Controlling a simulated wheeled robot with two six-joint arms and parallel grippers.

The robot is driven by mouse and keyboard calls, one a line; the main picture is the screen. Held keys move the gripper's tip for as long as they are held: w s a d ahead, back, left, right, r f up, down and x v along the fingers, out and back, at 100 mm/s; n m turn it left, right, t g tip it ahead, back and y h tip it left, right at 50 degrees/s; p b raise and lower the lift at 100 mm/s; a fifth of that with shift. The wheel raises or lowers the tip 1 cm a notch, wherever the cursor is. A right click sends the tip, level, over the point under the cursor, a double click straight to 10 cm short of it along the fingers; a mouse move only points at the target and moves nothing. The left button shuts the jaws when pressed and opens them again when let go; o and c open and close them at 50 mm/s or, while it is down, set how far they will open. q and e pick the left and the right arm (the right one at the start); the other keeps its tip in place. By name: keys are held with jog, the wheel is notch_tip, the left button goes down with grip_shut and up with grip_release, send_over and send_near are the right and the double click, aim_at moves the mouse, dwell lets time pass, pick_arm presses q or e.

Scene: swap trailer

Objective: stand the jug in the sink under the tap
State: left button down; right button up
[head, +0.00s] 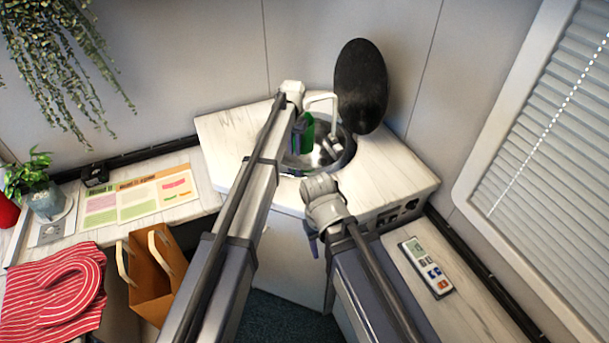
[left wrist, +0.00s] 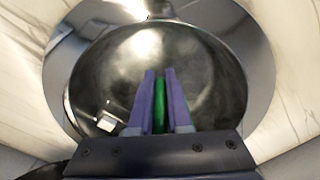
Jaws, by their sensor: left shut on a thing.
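The green jug (head: 308,132) is at the left part of the round metal sink (head: 345,157), partly hidden by my left arm. My left gripper (head: 298,138) is shut on it. In the left wrist view a narrow green strip of the jug (left wrist: 158,102) shows between the purple fingers, with the sink bowl (left wrist: 205,65) beyond. I cannot tell whether the jug touches the bowl's floor. The white tap (head: 335,108) arches just right of the jug. My right gripper (head: 311,240) is in front of the sink counter, its fingers mostly hidden.
A round black lid (head: 360,85) stands raised behind the sink. The pale counter (head: 400,175) is clear on the right. A remote-like device (head: 427,267) lies at right. A paper bag (head: 150,285), striped cloth (head: 60,300), leaflets (head: 138,198) and potted plant (head: 45,198) are at left.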

pick_arm(q)
jog(key=shift+d, duration=0.15)
jog(key=shift+f, duration=0.3)
notch_tip(320, 180, down, 10)
jog(key=b, duration=1)
jog(key=shift+r, duration=0.2)
jog(key=shift+f, duration=0.1)
jog(key=c, duration=0.9)
grip_release()
jog(key=shift+o, duration=0.2)
notch_tip(320, 180, up, 12)
jog(key=p, duration=1.2)
jog(key=shift+r, duration=0.2)
